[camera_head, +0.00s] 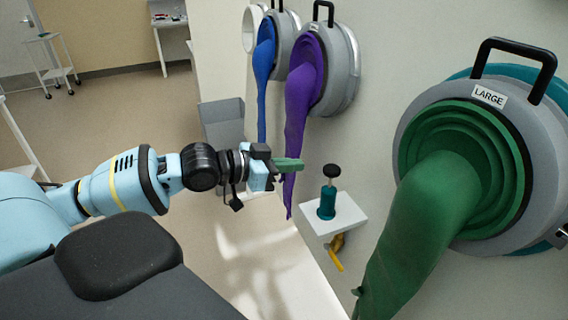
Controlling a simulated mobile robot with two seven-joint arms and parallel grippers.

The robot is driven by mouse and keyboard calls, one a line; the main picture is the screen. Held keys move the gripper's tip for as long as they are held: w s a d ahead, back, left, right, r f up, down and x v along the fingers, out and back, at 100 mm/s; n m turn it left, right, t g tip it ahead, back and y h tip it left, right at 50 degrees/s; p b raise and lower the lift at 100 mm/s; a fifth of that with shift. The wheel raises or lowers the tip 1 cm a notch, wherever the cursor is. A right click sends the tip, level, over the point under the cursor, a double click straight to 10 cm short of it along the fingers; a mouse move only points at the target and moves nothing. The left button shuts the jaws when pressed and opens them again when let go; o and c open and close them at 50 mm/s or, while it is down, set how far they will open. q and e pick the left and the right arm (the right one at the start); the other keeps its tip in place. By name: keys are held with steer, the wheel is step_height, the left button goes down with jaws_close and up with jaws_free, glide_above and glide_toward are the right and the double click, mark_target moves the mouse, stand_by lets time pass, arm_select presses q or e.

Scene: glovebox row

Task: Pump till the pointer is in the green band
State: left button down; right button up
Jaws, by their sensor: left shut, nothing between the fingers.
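A small hand pump with a teal body (327,203) and a black knob (331,171) on top stands upright on a white wall shelf (343,217). My left gripper (296,164) has green fingers and is shut and empty. It is to the left of the pump's knob in the picture, apart from it, at about the knob's height in the view. No gauge, pointer or green band can be made out. My right gripper is not in view.
A large green glove (425,215) hangs from a grey port labelled LARGE (488,96) right of the pump. Purple (298,105) and blue (263,75) gloves hang farther back. A yellow lever (336,253) sits under the shelf. The floor at left is mostly clear.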

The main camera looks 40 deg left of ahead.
arm_select(q)
steer(key=shift+s+a+r, duration=0.3)
steer(key=shift+s+r, duration=0.05)
steer(key=shift+s, duration=0.25)
stand_by(2.1)
steer(key=shift+f, duration=0.1)
steer(key=s+d+f+n+y, duration=0.1)
steer(key=s+f, duration=0.2)
steer(key=f, duration=0.5)
steer(key=s+d+f+n+g+y, duration=0.15)
steer(key=s+f, duration=0.25)
steer(key=f, duration=0.4)
steer(key=s+d+f, duration=0.2)
steer(key=s+f, duration=0.1)
steer(key=f, duration=0.6)
steer(key=s+d+f+g+y, duration=0.1)
steer(key=s+d+f, duration=0.3)
steer(key=s+f, duration=0.3)
steer(key=s+d+f+n+g+y, duration=0.1)
steer(key=s+d+f, duration=0.3)
steer(key=s, duration=0.7)
step_height(320, 180, down, 3)
steer(key=shift+s+d+r+g+y, duration=0.1)
steer(key=shift+s+d+g+y, duration=0.1)
steer(key=shift+s+g+y, duration=0.25)
